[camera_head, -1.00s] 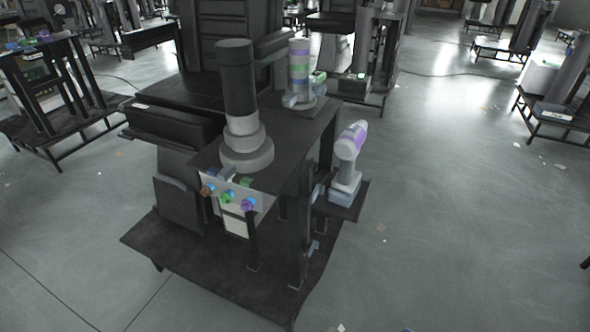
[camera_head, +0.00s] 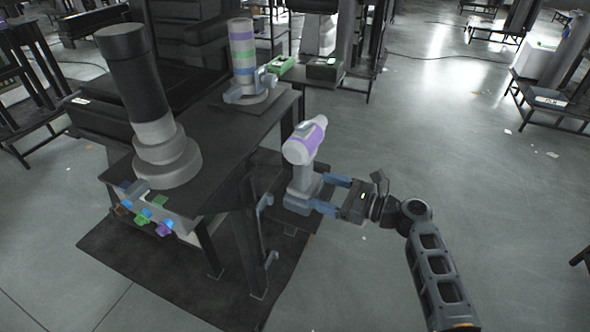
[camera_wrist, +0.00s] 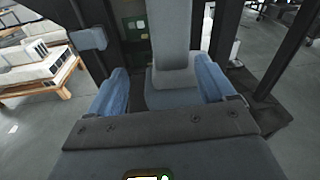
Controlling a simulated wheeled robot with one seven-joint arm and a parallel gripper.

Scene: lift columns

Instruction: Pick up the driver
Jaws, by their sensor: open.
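The driver (camera_head: 306,143) stands upright on a small dark side shelf (camera_head: 295,222) of the workstation. It has a white and purple body, a grey handle and a blue-grey base. My gripper (camera_head: 327,194) reaches in from the right, low beside the handle and base. Its two blue fingers are spread apart. In the wrist view, the driver's grey handle (camera_wrist: 173,45) and wider base show ahead between the open fingers (camera_wrist: 163,88). The driver's top is out of that view. I cannot tell whether a finger touches it.
The dark workstation table (camera_head: 215,125) stands left of the driver, with a tall black and grey column (camera_head: 140,80) and a striped cylinder (camera_head: 243,55) on it. Table legs stand close to the shelf. The floor to the right (camera_head: 480,200) is mostly clear.

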